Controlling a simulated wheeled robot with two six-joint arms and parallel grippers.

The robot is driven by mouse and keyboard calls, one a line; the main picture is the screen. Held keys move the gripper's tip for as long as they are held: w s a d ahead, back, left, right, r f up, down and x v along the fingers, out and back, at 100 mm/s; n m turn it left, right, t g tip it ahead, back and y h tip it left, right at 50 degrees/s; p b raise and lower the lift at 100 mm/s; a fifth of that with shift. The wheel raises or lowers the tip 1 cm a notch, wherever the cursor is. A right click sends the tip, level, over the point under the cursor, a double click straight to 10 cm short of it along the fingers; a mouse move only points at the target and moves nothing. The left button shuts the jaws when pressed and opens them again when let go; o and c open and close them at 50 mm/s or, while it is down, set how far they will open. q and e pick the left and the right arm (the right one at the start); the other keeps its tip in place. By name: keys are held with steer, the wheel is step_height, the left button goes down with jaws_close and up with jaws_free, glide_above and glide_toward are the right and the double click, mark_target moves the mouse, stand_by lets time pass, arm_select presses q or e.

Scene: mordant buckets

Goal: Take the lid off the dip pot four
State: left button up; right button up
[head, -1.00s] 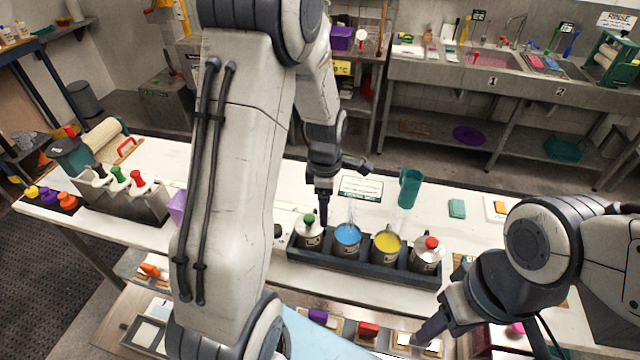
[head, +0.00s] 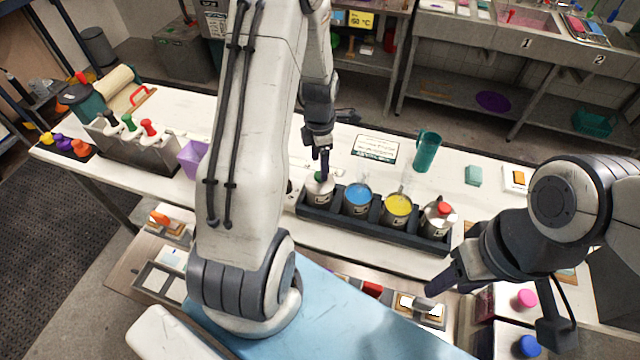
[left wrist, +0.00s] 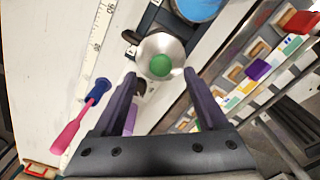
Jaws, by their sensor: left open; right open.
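A dark rack (head: 338,222) on the white bench holds a row of metal pots. The leftmost pot (head: 319,192) has a lid with a green knob (left wrist: 160,66). Beside it are an open pot of blue liquid (head: 358,196) and an open pot of yellow liquid (head: 398,206). The rightmost pot (head: 437,222) has a lid with a red knob (head: 444,209). I cannot read the pot numbers. My left gripper (head: 324,168) is open above the green-knobbed pot; in the left wrist view the knob lies just ahead, between the fingertips. My right gripper (head: 440,284) is open and empty, low in front of the rack.
A teal jug (head: 427,151), a teal block (head: 473,175) and a printed card (head: 377,149) stand behind the rack. A purple container (head: 193,158) and a metal bin with colored handles (head: 135,149) are to the left. A blue and pink tool (left wrist: 82,114) lies near the left gripper.

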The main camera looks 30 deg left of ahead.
arm_select(q)
step_height(320, 180, down, 4)
steer(key=shift+b, duration=1.25)
steer(key=shift+r, duration=0.1)
jaws_close()
steer(key=shift+r, duration=0.1)
